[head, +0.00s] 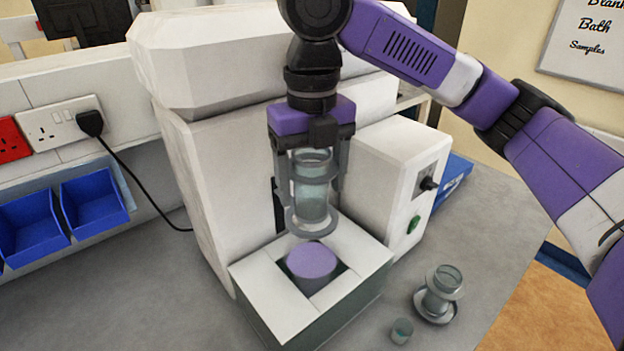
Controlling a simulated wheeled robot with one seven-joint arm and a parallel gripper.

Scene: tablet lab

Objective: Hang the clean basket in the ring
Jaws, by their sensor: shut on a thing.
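My gripper (313,180) points straight down in front of the white machine, with its two grey fingers on either side of a clear glass basket (313,188). It is shut on this basket, which hangs upright. A grey ring (312,226) circles the basket's lower end, in front of a dark slot in the machine. I cannot tell whether the basket rests on the ring or only passes through it. A second glass basket (445,281) with grey discs stands on the bench at the right. I cannot tell which one is clean.
Below the ring, a round purple-topped vessel (312,261) sits in the square opening of the white-topped bath (262,283). A small glass cup (401,331) stands near the second basket. Blue bins (95,207) and a plugged cable (140,183) are at the left. The front-left bench is clear.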

